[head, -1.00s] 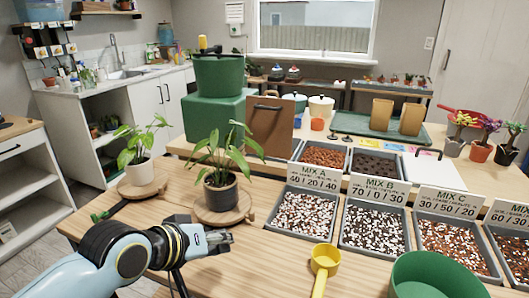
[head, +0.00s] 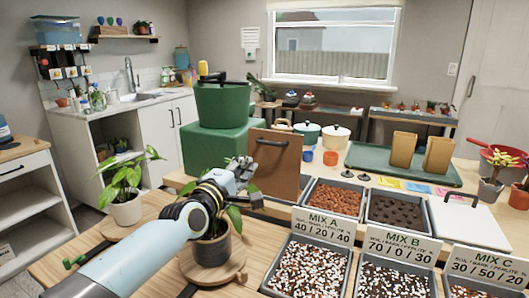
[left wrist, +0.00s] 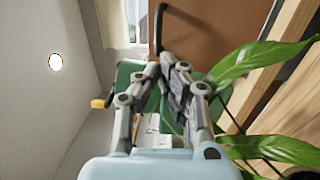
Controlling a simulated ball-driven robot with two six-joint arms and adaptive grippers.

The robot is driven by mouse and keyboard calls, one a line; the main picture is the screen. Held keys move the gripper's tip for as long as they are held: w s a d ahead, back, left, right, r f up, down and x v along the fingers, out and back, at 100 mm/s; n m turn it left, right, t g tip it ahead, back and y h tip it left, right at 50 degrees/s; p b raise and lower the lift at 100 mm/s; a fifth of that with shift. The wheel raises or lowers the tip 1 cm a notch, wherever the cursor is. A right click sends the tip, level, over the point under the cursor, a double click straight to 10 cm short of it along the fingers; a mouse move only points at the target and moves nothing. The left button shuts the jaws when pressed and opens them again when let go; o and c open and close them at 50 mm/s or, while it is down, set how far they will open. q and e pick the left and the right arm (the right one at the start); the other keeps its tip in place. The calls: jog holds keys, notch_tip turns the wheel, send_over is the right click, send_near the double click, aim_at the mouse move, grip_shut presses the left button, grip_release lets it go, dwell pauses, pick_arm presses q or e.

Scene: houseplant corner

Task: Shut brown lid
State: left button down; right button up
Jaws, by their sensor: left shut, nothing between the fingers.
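The brown lid (head: 273,160) is a flat panel with a dark bar handle. It stands upright, open, at the left side of a grey bin of reddish-brown mix (head: 333,197). My left gripper (head: 247,180) is shut and empty, in front of the potted plant and just left of the lid in the head view. In the left wrist view the lid (left wrist: 225,30) fills the upper right beyond the shut fingers (left wrist: 170,66), its handle close past the tips. I cannot tell whether the fingers touch it. My right gripper is not in view.
A plant in a dark pot (head: 212,246) stands partly hidden behind my left arm; its leaves surround the gripper. A green box (head: 208,146) with a green pot is behind. A white lid (head: 465,225) lies flat at right. Mix trays (head: 308,265) fill the front.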

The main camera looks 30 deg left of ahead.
pick_arm(q)
jog(key=b, duration=0.5)
send_near(264, 148)
jog(key=w+d+r, duration=0.3)
jog(key=w, duration=0.1)
jog(key=shift+r, duration=0.1)
jog(key=shift+s, duration=0.1)
jog(key=shift+a+r+p, duration=0.1)
jog(key=shift+p, duration=0.2)
